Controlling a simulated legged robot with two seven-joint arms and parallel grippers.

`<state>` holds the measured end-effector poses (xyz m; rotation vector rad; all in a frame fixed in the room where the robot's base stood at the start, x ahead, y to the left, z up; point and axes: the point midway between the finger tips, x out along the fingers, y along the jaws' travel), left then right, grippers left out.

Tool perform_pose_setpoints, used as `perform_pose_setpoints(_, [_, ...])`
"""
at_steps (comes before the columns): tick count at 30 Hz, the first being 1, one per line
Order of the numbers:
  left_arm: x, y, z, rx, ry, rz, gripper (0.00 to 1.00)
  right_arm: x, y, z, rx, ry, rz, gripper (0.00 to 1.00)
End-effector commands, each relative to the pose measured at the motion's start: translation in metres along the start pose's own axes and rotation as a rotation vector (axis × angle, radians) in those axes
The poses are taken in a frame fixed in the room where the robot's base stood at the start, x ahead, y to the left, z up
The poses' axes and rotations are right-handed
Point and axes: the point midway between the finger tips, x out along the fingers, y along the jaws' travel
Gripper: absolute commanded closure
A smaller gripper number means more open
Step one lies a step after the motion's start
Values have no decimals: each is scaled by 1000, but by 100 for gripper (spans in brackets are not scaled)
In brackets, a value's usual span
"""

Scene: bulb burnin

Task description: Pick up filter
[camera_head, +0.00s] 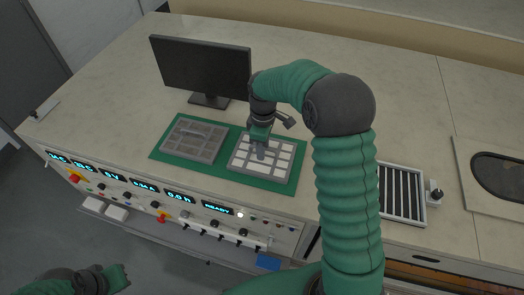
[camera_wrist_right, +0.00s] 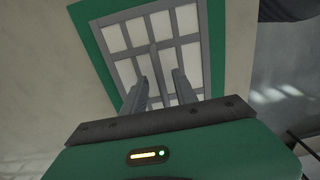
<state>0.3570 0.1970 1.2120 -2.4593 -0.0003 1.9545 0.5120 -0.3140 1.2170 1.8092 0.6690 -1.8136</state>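A white panel with a grey grid frame (camera_head: 283,171) lies on the right part of a green mat (camera_head: 221,175). It looks like the filter, though I cannot be sure. My right gripper (camera_head: 259,152) points down over this panel. In the right wrist view, its two fingers (camera_wrist_right: 162,92) are apart, with a grey bar of the panel's grid (camera_wrist_right: 153,58) between them in the picture. Whether they touch it, I cannot tell. My left gripper (camera_head: 118,278) is at the lower left, away from the counter; its finger opening is unclear.
A grey gridded panel (camera_head: 193,140) lies on the mat's left part. A black monitor (camera_head: 203,70) stands behind. A slatted tray (camera_head: 402,194) and a recessed basin (camera_head: 500,178) are at the right. Knobs and displays (camera_head: 160,196) line the front.

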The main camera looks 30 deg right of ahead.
Motion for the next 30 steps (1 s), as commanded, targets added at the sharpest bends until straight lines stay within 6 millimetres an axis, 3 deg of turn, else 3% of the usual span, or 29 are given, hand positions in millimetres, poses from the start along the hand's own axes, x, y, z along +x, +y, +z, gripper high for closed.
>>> perform_pose_setpoints(6, [0,0,0,0,-1,0,100,4,2,-2,0,-1,-1,66])
perform_pose_setpoints(15, [0,0,0,0,-1,0,100,4,2,-3,0,-1,-1,100])
perform_pose_setpoints(30, [0,0,0,0,-1,0,100,4,2,-3,0,-1,-1,100])
